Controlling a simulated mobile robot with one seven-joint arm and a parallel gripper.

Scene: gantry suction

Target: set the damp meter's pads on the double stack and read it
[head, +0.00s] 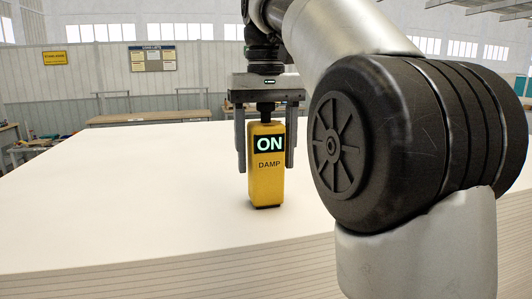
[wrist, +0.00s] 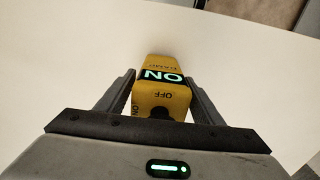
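The damp meter (head: 265,185) is a yellow upright box with DAMP printed on its front and a lit ON on its dark display. The meter's dark lower end is at or just above the broad white stack (head: 130,205); I cannot tell whether the pads touch. The pads' undersides are hidden. The stack shows layered sheet edges along its front.
The stack's top is bare around the meter. My own arm covers the right side of the head view. Beyond the stack stand a workbench (head: 150,117) and a wall with a yellow sign (head: 55,58) and a notice board (head: 152,58).

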